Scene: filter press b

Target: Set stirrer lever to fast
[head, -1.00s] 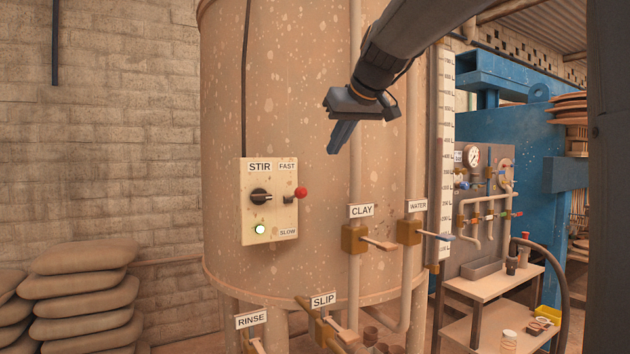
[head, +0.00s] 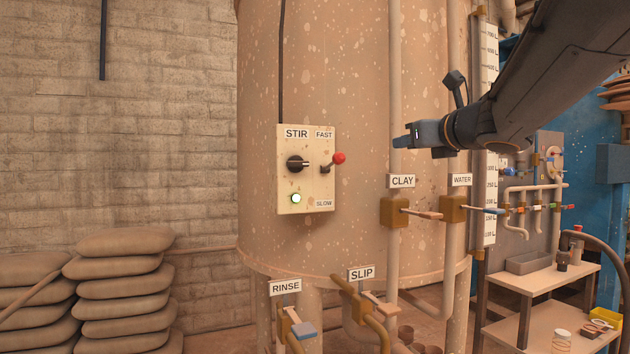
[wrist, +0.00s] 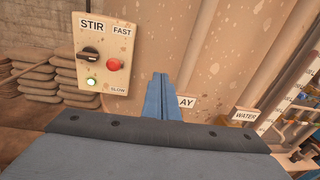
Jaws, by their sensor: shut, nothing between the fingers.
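The stirrer lever (head: 339,158) has a red ball knob on a short dark stem, on the right half of a cream STIR panel (head: 306,198). FAST is printed at the panel's top and SLOW at its bottom. The knob sticks outward, between the two labels; its exact setting is hard to tell. The knob also shows in the wrist view (wrist: 113,65). My gripper (head: 398,142) is shut and empty, to the right of the knob and apart from it, pointing left. In the wrist view its blue fingers (wrist: 160,95) are together, right of the panel.
A black rotary switch (head: 296,164) and a lit green lamp (head: 296,198) share the panel. The CLAY valve (head: 396,212) and WATER valve (head: 454,209) stand below my gripper on vertical pipes. Sacks (head: 120,268) are stacked at the left. The space before the panel is clear.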

